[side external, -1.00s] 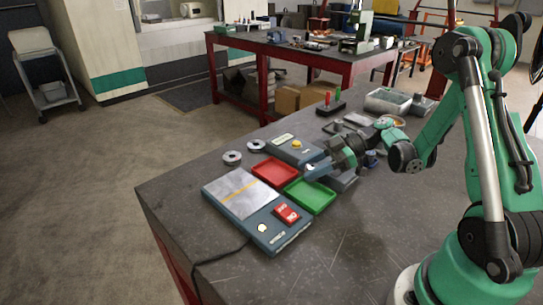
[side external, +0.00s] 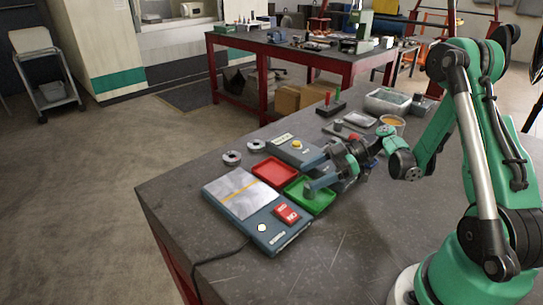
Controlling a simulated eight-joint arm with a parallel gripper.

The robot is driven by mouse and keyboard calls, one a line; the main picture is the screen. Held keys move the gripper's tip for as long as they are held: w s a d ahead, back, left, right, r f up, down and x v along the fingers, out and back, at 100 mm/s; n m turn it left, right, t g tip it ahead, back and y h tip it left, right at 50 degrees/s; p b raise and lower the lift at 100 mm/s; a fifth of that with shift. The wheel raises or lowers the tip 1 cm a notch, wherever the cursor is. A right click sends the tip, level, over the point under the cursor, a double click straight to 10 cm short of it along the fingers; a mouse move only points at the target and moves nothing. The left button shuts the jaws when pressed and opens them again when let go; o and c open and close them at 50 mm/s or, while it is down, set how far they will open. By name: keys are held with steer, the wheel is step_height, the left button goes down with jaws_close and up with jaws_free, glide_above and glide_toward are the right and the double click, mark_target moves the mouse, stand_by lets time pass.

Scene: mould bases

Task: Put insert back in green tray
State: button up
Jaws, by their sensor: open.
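The green tray (side external: 322,205) lies on the bench, just right of the red tray. My gripper (side external: 308,176) is over the far side of the green tray, with its two fingers spread apart. One finger reaches toward the corner between the trays and the other comes down over the green tray. A small grey-blue shape shows at the nearer fingertip, over the tray; I cannot tell whether it is the finger's end or the insert. I see no insert clearly elsewhere; the gripper hides part of the tray and the bench behind it.
The red tray (side external: 274,171) is empty. A blue-grey unit with a metal plate (side external: 238,190) and red switch stands in front. A smaller box with a yellow button (side external: 296,145) is behind. The front right bench is clear.

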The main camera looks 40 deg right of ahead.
steer(key=v, duration=1.1)
